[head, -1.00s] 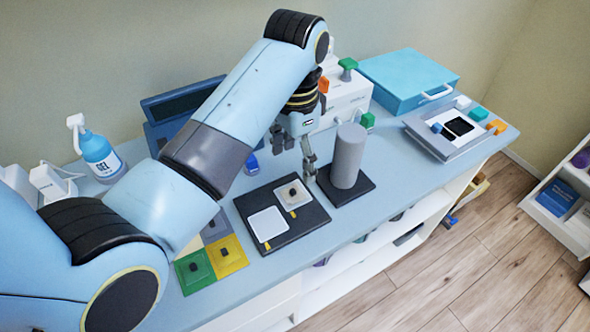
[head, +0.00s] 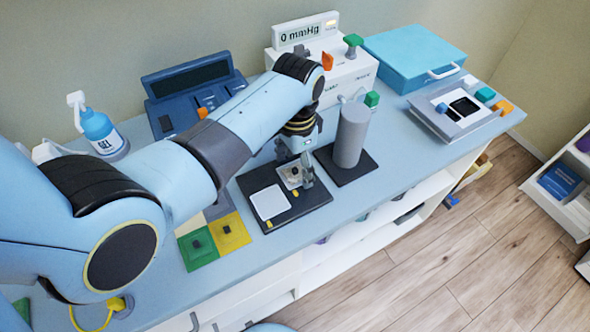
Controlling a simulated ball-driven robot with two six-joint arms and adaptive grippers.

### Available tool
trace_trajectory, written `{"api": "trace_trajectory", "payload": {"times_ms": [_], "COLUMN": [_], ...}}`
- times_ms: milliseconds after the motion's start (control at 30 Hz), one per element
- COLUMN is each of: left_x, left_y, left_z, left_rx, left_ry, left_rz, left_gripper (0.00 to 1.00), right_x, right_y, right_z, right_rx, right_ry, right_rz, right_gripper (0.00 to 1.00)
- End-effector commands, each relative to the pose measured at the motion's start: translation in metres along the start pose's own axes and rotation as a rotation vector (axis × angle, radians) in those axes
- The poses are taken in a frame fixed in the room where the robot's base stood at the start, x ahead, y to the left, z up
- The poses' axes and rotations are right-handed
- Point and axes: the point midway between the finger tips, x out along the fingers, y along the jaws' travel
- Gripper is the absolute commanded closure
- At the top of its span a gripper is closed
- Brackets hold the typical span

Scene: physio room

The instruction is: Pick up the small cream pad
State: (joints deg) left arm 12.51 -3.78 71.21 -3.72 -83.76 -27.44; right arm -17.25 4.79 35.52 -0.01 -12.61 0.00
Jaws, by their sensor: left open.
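The small cream pad (head: 287,181) lies on the back right part of a dark tray (head: 303,208). It is partly hidden by my left gripper (head: 299,181), which is open, points down and is right over the pad. I cannot tell whether the fingers touch it. A larger white pad (head: 269,202) lies beside it on the same tray. My right gripper is not in view.
A grey cylinder (head: 351,136) stands on a dark base close to the right of the gripper. Green (head: 198,248) and yellow (head: 230,232) pads with black knobs lie to the left. A blue console (head: 188,92) and white device (head: 335,72) stand behind.

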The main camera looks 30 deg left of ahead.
Motion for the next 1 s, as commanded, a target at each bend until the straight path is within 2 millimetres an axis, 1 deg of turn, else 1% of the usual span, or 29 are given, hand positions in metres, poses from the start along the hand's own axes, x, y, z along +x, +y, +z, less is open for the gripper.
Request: {"api": "trace_trajectory", "payload": {"times_ms": [67, 233, 267, 800, 1000], "left_x": [0.0037, 0.0038, 0.0038, 0.0044, 0.0049], "left_y": [-0.0002, -0.0001, -0.0001, 0.0005, 0.0007], "left_z": [-0.0001, -0.0002, -0.0002, 0.0005, 0.001], "left_rx": [0.0, 0.0, 0.0, 0.0, 0.0], "left_ry": [0.0, 0.001, 0.001, -0.001, -0.002], "left_rz": [0.0, 0.0, 0.0, 0.001, 0.001], "left_gripper": [0.29, 0.29, 0.3, 1.0, 1.0], "right_x": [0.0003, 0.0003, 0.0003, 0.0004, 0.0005], "right_y": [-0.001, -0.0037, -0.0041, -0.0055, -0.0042], "right_z": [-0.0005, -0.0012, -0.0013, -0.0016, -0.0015], "right_rx": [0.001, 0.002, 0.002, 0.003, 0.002], "right_ry": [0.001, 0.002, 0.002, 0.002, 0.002], "right_rz": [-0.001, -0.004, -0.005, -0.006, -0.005], "right_gripper": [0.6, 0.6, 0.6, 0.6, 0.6]}}
